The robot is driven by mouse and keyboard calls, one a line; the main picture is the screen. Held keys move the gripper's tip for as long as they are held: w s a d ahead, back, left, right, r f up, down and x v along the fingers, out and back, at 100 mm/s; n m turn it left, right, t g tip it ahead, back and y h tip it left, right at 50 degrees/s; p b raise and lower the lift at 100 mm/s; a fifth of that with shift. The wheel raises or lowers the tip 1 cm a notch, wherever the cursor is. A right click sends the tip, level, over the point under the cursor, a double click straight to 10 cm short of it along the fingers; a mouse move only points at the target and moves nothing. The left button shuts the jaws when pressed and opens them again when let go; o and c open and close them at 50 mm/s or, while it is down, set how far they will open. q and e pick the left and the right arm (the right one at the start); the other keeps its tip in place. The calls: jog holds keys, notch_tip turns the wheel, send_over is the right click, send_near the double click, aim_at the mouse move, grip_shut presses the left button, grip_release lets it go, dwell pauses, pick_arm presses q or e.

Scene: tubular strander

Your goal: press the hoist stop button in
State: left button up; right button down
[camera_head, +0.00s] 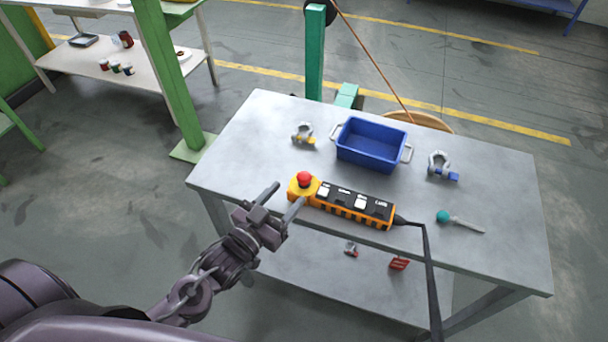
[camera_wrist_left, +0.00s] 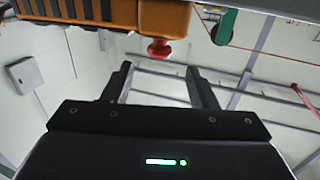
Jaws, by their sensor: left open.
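The hoist stop button (camera_head: 304,177) is a red mushroom head on the yellow end of an orange and black hoist pendant (camera_head: 354,203). The pendant lies on the grey table near its front edge, with its cable running off to the right. In the left wrist view the red button (camera_wrist_left: 159,48) shows beyond the fingertips, on the orange pendant body (camera_wrist_left: 165,18). My left gripper (camera_head: 285,197) is open and empty, its fingers just left of and in front of the button. In the head view, I cannot tell whether a finger touches the yellow end. My right gripper is not in view.
On the grey table (camera_head: 240,160) are a blue bin (camera_head: 372,145), a shackle (camera_head: 303,133) with a yellow pin, a shackle (camera_head: 440,166) with a blue pin and a teal-headed tool (camera_head: 459,221). A green post (camera_head: 168,70) stands at the left. The table's left part is clear.

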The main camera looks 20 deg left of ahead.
aim_at(300, 181)
pick_arm(q)
jog(key=p+x, duration=0.1)
jog(key=x, duration=0.6)
jog(key=shift+w+d, duration=0.2)
jog(key=shift+w, duration=0.15)
